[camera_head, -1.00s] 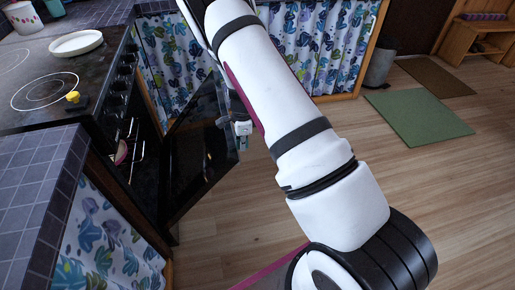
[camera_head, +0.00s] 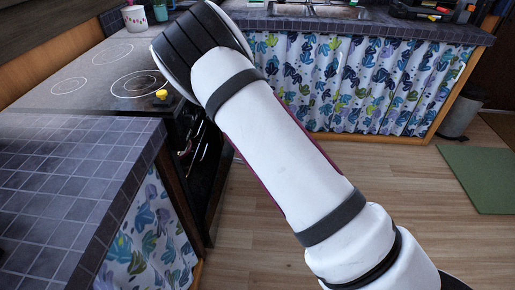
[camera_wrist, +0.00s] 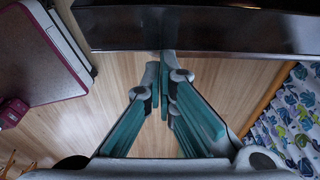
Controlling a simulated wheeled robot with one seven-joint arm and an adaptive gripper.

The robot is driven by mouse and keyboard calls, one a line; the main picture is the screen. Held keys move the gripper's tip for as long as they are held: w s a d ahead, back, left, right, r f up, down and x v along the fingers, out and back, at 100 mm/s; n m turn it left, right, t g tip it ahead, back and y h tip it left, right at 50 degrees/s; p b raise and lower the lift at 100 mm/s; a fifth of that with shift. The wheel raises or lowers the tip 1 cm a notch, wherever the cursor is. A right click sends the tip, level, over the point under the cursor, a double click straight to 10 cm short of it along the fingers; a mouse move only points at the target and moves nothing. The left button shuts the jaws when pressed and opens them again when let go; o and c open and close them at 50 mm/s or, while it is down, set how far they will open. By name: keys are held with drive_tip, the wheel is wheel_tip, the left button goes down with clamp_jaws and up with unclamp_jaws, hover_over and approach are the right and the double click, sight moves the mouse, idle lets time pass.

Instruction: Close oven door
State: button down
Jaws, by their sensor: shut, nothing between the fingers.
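The black oven (camera_head: 190,125) stands left of centre in the head view, under a dark cooktop. Its dark door (camera_head: 218,190) is partly open, and metal racks show in the gap. My white arm crosses in front and hides part of the door. My gripper is hidden in the head view. In the wrist view my gripper (camera_wrist: 163,62) is shut and empty, with its fingertips at the lower edge of a dark glossy panel (camera_wrist: 215,30), which looks like the oven door. I cannot tell whether they touch.
A tiled counter (camera_head: 75,170) juts out at the left. A leaf-patterned curtain (camera_head: 340,85) closes the back counter. Wooden floor (camera_head: 420,200) is clear to the right, by a green mat (camera_head: 485,175).

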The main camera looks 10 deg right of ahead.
drive_tip(key=shift+w+a+r, duration=0.2)
drive_tip(key=shift+a, duration=0.4)
drive_tip(key=shift+w+a+r, duration=0.2)
drive_tip(key=shift+a, duration=0.4)
